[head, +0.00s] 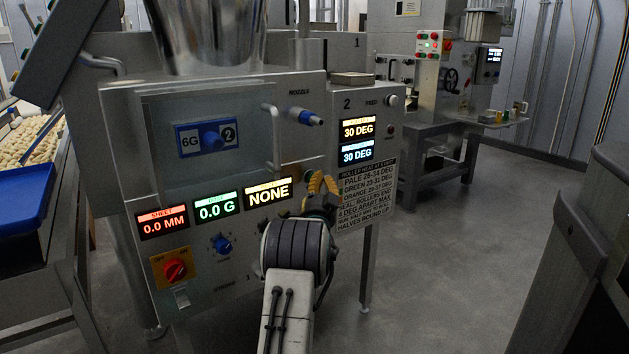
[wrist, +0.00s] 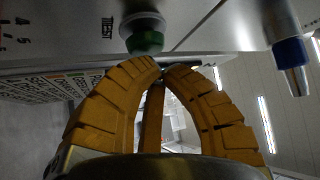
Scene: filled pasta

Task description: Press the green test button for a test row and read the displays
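The green test button (wrist: 146,42), labelled TEST, sits in a pale collar on the panel in the wrist view. My gripper is also against the panel's lower right in the head view (head: 321,186). The red display (head: 164,222) reads 0.0 MM, the green display (head: 217,208) 0.0 G, the yellow display (head: 269,192) NONE. The upper roller display (head: 357,130) and blue display (head: 356,152) both read 30 DEG.
A blue-tipped nozzle (head: 306,116) sticks out above my gripper. A printed roller heat notice (head: 365,195) is just right of it. A red rotary switch (head: 174,269) and blue knob (head: 221,244) are lower left. Open floor (head: 440,260) lies to the right.

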